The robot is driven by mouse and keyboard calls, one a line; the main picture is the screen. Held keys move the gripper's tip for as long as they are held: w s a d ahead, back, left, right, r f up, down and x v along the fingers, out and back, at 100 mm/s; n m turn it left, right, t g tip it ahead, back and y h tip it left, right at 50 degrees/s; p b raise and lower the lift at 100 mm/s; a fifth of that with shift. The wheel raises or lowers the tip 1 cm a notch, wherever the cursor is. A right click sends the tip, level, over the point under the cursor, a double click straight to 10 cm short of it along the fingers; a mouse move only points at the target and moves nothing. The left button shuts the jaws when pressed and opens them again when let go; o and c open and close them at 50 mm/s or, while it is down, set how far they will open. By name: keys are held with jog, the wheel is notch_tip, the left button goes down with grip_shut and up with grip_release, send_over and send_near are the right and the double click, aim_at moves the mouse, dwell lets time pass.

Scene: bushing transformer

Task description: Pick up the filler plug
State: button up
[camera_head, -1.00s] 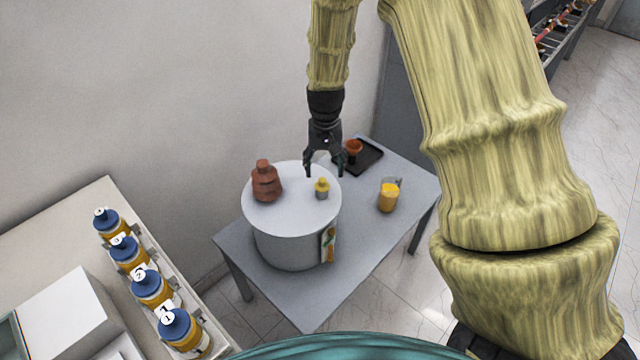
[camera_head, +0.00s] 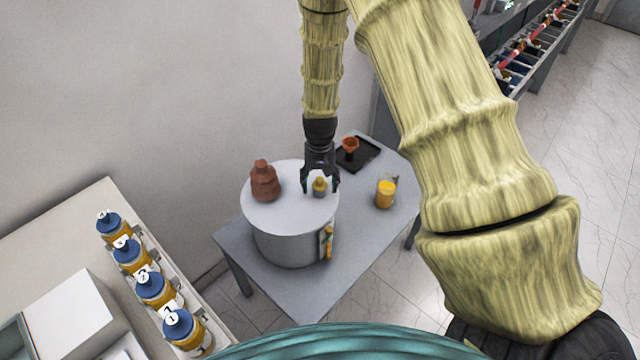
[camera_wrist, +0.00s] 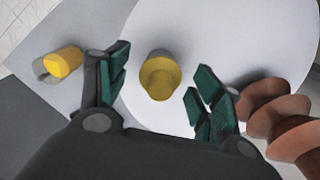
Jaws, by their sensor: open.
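The filler plug (camera_head: 320,185) is a small yellow-topped piece with a grey lower part, standing on the white round lid of the transformer tank (camera_head: 290,237). In the wrist view the plug (camera_wrist: 160,76) lies between and a little ahead of the two fingers. My gripper (camera_head: 320,188) is open and low over the lid, its fingers on either side of the plug. In the wrist view both green-padded fingers of my gripper (camera_wrist: 162,95) stand apart from the plug. Whether they touch the lid cannot be told.
A brown ribbed bushing (camera_head: 264,182) stands on the lid left of the plug; it also shows close to the right finger (camera_wrist: 275,105). A beaker of yellow liquid (camera_head: 386,192) and a black tray (camera_head: 366,155) with an orange funnel (camera_head: 350,146) stand on the grey table (camera_head: 290,300).

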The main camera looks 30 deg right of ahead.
jog(key=shift+f, duration=0.15)
jog(key=shift+c, duration=0.2)
jog(key=c, duration=1)
jog(key=shift+c, duration=0.2)
